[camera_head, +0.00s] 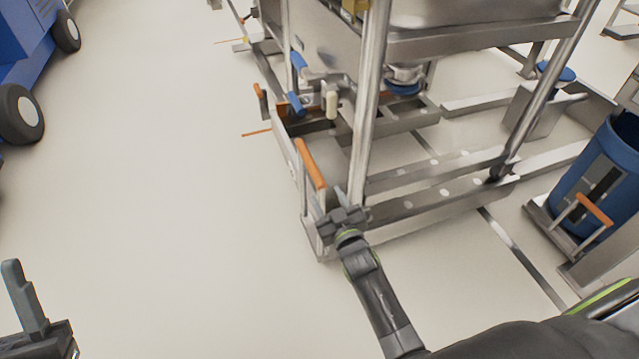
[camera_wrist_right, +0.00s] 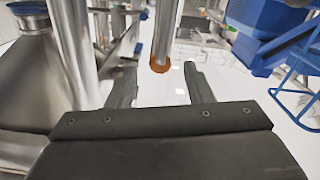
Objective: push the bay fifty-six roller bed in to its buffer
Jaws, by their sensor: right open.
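A low steel roller bed frame (camera_head: 430,203) stands under a steel vessel stand, with white round spots along its rail. No bay number is readable. An orange-gripped handle (camera_head: 310,163) rises at the frame's near left corner. My right gripper (camera_head: 338,194) is open just beside the lower end of this handle. In the right wrist view, the orange end of a metal bar (camera_wrist_right: 160,66) shows between the two spread fingers (camera_wrist_right: 160,88); contact cannot be made out. My left gripper (camera_head: 22,290) is at the lower left edge, partly cut off, away from the frame.
A steel post (camera_head: 367,100) rises close behind my right gripper. A blue drum (camera_head: 600,180) with another orange handle (camera_head: 594,208) stands at the right. A blue wheeled machine (camera_head: 30,45) is at the upper left. The pale floor between is clear.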

